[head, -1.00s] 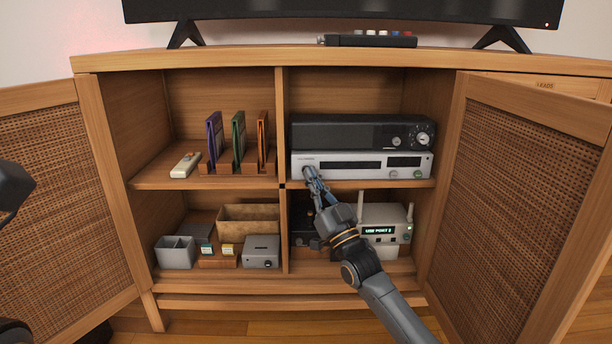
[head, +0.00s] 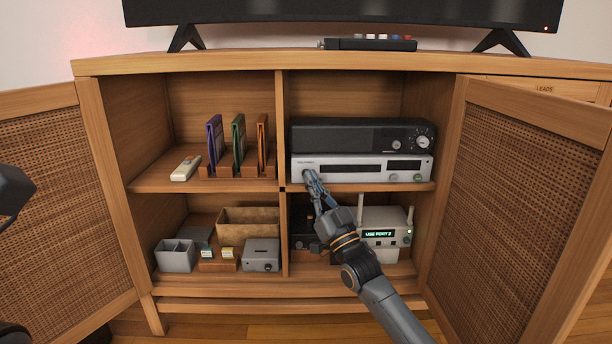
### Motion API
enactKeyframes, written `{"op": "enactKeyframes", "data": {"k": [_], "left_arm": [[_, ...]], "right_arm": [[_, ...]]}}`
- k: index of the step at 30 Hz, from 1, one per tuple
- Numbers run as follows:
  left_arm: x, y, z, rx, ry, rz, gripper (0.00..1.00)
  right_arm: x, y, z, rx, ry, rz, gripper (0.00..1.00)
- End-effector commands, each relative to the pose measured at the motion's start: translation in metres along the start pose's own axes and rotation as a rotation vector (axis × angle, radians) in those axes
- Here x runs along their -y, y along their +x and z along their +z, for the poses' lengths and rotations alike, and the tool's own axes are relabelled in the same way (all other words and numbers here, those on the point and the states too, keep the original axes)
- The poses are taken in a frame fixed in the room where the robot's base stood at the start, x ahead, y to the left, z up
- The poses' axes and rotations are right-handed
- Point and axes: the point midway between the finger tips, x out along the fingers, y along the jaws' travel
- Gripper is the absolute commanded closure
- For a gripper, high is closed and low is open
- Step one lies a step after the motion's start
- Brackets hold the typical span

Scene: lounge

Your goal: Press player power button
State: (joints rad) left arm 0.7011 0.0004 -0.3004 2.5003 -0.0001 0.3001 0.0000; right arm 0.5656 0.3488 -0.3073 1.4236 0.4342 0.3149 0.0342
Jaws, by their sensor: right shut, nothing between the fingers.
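The silver player (head: 360,168) lies on the upper right shelf of the open cabinet, under a black unit. Its front has a dark display strip, a smaller display and a green light near the lower right corner. My right gripper (head: 309,175) is shut and empty, with its fingertips at the left end of the player's front. The fingers cover part of that end, where a round button partly shows; I cannot tell whether they touch it. Of my left arm only dark parts show at the left edge; its gripper is out of view.
The black unit (head: 360,133) rests on the player. Below, a white router (head: 385,222) with two antennas reads "USE PORT 2". Open woven doors (head: 530,190) flank the cabinet. The left shelves hold upright cases (head: 238,145), a remote (head: 185,168) and small boxes.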

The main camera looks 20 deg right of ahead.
Motion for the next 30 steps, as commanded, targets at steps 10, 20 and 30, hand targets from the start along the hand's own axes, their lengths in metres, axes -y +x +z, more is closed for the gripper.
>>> {"op": "enactKeyframes", "data": {"k": [10,20,30], "left_arm": [[0.0001,-0.0005,0.0001,0.001,0.000,0.000,0.60],[0.0000,-0.0014,0.0001,0.002,0.000,0.000,0.60],[0.0009,0.0028,0.0019,0.003,0.000,-0.001,0.60]], "right_arm": [[-0.0010,0.0013,0.0010,0.000,0.000,0.000,1.00],[-0.0050,0.0067,0.0044,0.001,0.000,0.001,1.00],[-0.0044,0.0061,0.0026,0.003,0.000,0.002,1.00]]}}
